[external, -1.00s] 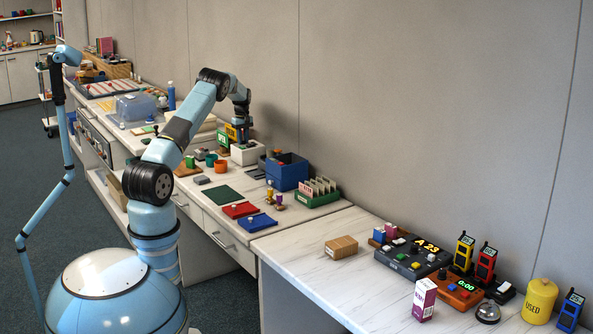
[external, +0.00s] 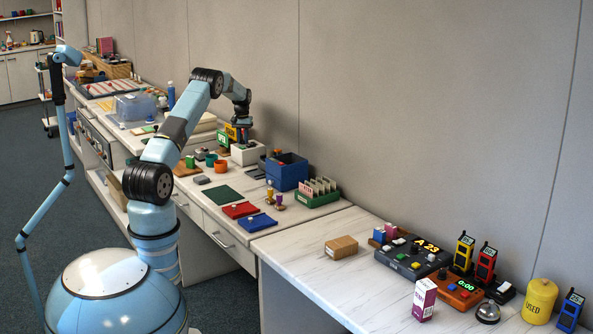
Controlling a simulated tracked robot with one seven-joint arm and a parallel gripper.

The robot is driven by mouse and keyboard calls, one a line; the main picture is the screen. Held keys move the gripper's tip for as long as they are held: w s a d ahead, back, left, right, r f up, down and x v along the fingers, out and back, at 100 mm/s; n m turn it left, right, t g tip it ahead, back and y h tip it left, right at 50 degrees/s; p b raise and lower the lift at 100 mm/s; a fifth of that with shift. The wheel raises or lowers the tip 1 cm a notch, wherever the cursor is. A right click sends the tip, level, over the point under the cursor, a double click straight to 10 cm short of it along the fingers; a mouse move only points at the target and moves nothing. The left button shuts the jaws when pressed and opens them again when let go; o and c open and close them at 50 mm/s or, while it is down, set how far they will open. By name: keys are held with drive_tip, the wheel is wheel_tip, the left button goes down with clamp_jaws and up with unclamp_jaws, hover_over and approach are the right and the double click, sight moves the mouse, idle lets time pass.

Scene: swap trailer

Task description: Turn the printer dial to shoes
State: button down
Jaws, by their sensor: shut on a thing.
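The white box (external: 247,154) at the back of the far counter, against the wall, appears to be the printer. My gripper (external: 241,132) points down at its top and is shut. What it holds seems to be the printer dial, but the dial itself is hidden by the fingers and too small to make out. I cannot read the dial's setting or any label. A small device with a lit green display (external: 223,139) stands just left of the gripper.
A blue open box (external: 288,175) and a green card tray (external: 318,197) stand to the right of the printer. Orange and green cups (external: 220,166) stand in front. The wall is close behind. The near counter holds a dark console (external: 412,260).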

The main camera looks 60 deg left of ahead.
drive_tip(key=shift+m, duration=0.5)
drive_tip(key=c, duration=0.9)
unclamp_jaws()
wheel_tip(320, 180, up, 14)
drive_tip(key=shift+f, duration=0.15)
